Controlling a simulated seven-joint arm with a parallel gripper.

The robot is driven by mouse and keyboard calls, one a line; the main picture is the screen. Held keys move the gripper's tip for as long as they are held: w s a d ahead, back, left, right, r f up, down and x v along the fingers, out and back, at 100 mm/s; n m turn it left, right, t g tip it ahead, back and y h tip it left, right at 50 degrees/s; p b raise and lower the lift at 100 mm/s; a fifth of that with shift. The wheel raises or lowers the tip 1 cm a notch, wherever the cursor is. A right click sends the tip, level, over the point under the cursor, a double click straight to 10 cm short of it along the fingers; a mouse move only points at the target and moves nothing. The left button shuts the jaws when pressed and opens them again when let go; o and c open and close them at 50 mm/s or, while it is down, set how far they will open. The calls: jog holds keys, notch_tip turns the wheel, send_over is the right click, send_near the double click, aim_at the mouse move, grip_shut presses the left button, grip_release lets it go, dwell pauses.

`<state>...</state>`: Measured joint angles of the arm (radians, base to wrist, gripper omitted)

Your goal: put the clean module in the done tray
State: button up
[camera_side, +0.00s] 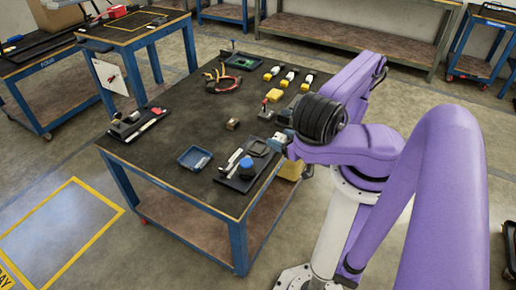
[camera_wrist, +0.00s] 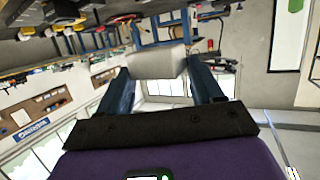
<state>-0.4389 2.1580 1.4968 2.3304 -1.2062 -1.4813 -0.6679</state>
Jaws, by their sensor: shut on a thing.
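My gripper (camera_side: 282,140) is low over the right edge of the dark table in the side view. In the wrist view my two blue fingers (camera_wrist: 162,88) are closed on a pale grey block (camera_wrist: 157,61), which sits between their tips. This block may be the clean module; I see no label on it. A small blue tray (camera_side: 195,158) lies on the table to the left of my gripper. A dark tray (camera_side: 241,62) with a green item is at the far end. Which is the done tray, I cannot tell.
A dark board (camera_side: 237,183) with a blue-topped jar (camera_side: 247,165) and light tools lies near the front edge. The table's middle left (camera_side: 185,115) is clear.

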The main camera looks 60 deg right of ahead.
jog(key=shift+s, duration=0.2)
jog(key=shift+w+f, duration=0.1)
send_over(260, 150)
jog(key=s+a, duration=0.2)
jog(key=s, duration=0.2)
notch_tip(260, 150, down, 4)
jog(key=w+f, duration=0.1)
jog(key=w+d+f, duration=0.1)
jog(key=f, duration=0.1)
jog(key=w+f, duration=0.1)
jog(key=shift+d+f, duration=0.2)
jog(key=shift+w+d+f, duration=0.2)
jog(key=shift+w+f, duration=0.15)
jog(key=shift+f, duration=0.2)
jog(key=shift+w+d+f, duration=0.15)
jog(key=shift+f, duration=1.35)
jog(key=shift+f, duration=0.1)
jog(key=o, duration=1.2)
jog(key=shift+c, duration=0.2)
